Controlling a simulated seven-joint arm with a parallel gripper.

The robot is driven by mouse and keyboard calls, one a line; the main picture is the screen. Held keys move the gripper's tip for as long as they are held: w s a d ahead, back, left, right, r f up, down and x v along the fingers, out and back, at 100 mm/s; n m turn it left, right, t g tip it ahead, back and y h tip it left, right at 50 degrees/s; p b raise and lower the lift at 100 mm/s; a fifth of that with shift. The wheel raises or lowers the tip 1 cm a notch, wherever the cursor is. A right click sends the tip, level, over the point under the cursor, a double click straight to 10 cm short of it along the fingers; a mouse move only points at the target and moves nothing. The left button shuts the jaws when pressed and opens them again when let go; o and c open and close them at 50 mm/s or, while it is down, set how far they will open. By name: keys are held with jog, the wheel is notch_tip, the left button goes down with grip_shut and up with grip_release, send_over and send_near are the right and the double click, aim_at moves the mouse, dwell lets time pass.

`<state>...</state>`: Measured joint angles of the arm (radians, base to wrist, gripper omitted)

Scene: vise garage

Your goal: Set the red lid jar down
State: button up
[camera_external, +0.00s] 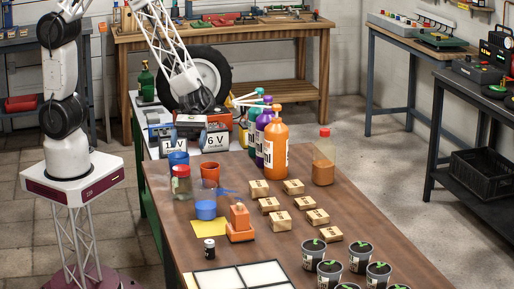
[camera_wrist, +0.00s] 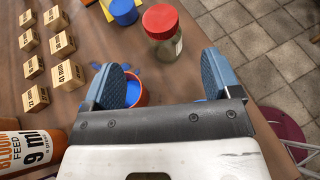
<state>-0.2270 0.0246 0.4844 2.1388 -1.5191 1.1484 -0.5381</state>
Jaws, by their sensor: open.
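The red lid jar (camera_external: 181,184) is clear glass with a red lid. It stands upright on the brown wooden table, left of the orange cup (camera_external: 209,173). In the wrist view the red lid jar (camera_wrist: 163,36) is near the top, just beyond my open fingers and apart from them. My gripper (camera_wrist: 160,80) has its two blue-padded fingers spread wide with nothing held between them. The orange cup also shows partly below and between the fingers (camera_wrist: 141,92). In the external view my fingers are hard to make out.
Blue cups (camera_external: 178,158) stand close to the jar. An orange-contents bottle with a red cap (camera_external: 324,165), several small boxes (camera_external: 268,204), an orange pump bottle (camera_external: 274,145) and potted seedlings (camera_external: 359,257) occupy the table. A yellow sheet (camera_external: 208,227) lies near its left edge.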

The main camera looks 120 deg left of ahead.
dwell(0.5)
jog(key=s+d+r+m+g+y, duration=0.2)
jog(key=s+r+m, duration=0.4)
jog(key=s, duration=0.1)
jog(key=s+d+r+m+g+y, duration=0.25)
jog(key=s+r+m, duration=0.25)
jog(key=s, duration=0.3)
jog(key=s+a+r+m+t+y, duration=0.1)
jog(key=s+a+r+m+y, duration=0.2)
jog(key=s+m, duration=0.3)
jog(key=s+a+r+m+t+y, duration=0.1)
jog(key=s+a+r+m+y, duration=0.2)
jog(key=s, duration=0.6)
notch_tip(320, 180, up, 3)
jog(key=m+y, duration=0.2)
jog(key=shift+s+a+m, duration=0.35)
jog(key=shift+s+m, duration=0.05)
